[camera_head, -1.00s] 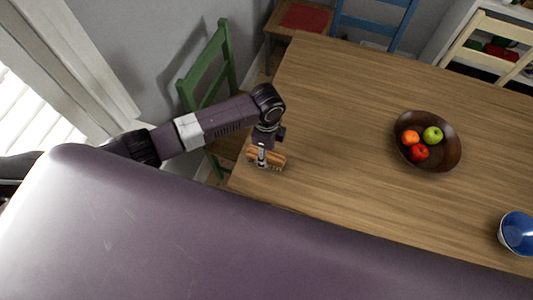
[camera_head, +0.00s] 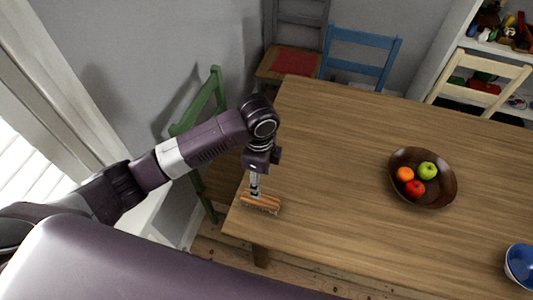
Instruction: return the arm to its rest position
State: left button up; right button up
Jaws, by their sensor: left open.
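My left arm comes in from the left and reaches over the table's left edge. My left gripper (camera_head: 255,194) points down and is open. A wooden brush (camera_head: 262,204) lies on the wooden table (camera_head: 335,150) near its front left corner. The gripper's fingertips are right at the brush's top side; whether they still touch it is too small to tell. My right gripper is not in view.
A dark bowl (camera_head: 437,197) with an orange and two apples stands on the table to the right. A blue bowl (camera_head: 521,264) is at the right edge. A green chair (camera_head: 205,120), a blue chair (camera_head: 360,50) and a cream chair (camera_head: 482,86) surround the table. The table's middle is clear.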

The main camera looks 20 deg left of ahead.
pick_arm(q)
jog(key=s+d+f+n+t+h, duration=0.2)
jog(key=s+d+n+h, duration=0.1)
jog(key=s+d+n, duration=0.4)
jog(key=s+a+n+t+y, duration=0.2)
jog(key=s+a+n+y, duration=0.1)
jog(key=s+a+n, duration=1)
notch_tip(320, 180, down, 28)
jog(key=a+m+g+b, duration=0.1)
jog(key=m+g+b, duration=0.1)
jog(key=m+b, duration=0.15)
jog(key=s+a+f+g+b, duration=0.1)
jog(key=s+a+f+b, duration=0.2)
jog(key=s+f, duration=1.4)
notch_tip(320, 180, down, 3)
jog(key=shift+a+f, duration=0.1)
jog(key=shift+a, duration=0.15)
